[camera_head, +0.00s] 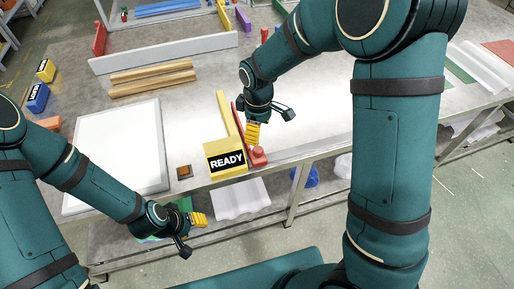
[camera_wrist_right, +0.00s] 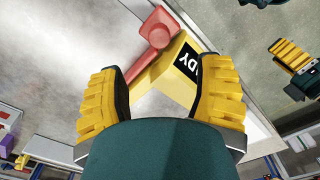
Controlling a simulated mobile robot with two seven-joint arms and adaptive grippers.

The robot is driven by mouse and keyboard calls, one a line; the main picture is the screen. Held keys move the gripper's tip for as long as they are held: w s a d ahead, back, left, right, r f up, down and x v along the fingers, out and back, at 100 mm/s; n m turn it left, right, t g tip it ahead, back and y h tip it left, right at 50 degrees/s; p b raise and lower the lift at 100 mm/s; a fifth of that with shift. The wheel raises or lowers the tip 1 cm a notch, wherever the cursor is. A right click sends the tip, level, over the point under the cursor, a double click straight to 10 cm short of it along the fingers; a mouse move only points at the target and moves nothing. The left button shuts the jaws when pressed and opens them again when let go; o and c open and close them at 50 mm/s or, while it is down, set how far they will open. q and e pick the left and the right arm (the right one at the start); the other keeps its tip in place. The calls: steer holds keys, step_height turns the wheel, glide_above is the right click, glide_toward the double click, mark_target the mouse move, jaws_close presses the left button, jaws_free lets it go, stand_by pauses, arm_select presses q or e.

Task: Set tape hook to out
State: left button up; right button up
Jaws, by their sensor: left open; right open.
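A yellow block (camera_head: 225,159) labelled READY sits at the table's front edge in the head view. A red piece (camera_head: 258,157) with a knob-like end lies beside it, with a long red bar running back. No part is marked as the tape hook, so I cannot tell which it is. My right gripper (camera_head: 266,122) is open above the red piece. In the right wrist view, the red piece (camera_wrist_right: 159,27) and the yellow block (camera_wrist_right: 183,69) show beyond its spread yellow fingers. My left gripper (camera_head: 192,232) is open and empty in front of the table edge.
A white board (camera_head: 120,150) lies on the table at left. A small orange-topped button box (camera_head: 184,171) stands near the front edge. Wooden bars (camera_head: 150,78) lie farther back. Blue (camera_head: 37,97) and yellow (camera_head: 46,70) labelled blocks stand at far left. Bare tabletop lies right of my right gripper.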

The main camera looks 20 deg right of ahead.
mark_target(258, 149)
step_height(258, 149, down, 10)
steer(key=shift+w+f+b, duration=0.1)
steer(key=shift+f+b, duration=0.1)
steer(key=shift+b, duration=0.65)
jaws_close()
